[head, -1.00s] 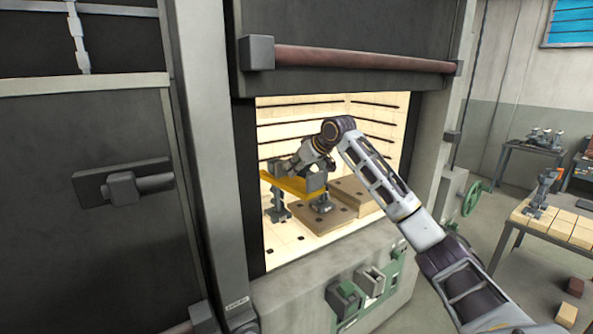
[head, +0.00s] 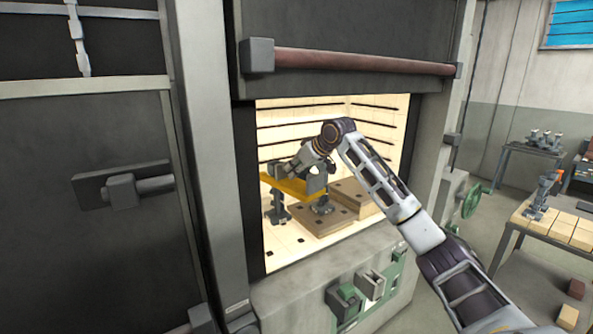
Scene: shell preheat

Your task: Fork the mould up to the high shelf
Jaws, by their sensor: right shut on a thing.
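My right arm reaches through the opening of a lit furnace chamber. My right gripper (head: 312,178) is shut on a yellow, flat piece (head: 287,186), which looks like the fork; the fingers are partly hidden by the wrist. One grey post-like piece (head: 278,207) stands below the yellow piece at its left. Another grey piece (head: 322,205) stands on a brown slab with dark holes (head: 312,223). I cannot tell which piece is the mould. A higher brown slab (head: 352,194) lies behind to the right. My left gripper is out of view.
The raised furnace door with its red-brown bar (head: 360,61) hangs above the opening. The frame post (head: 205,150) bounds the left side. A green handwheel (head: 472,198) and a table with pale blocks (head: 560,226) are at right.

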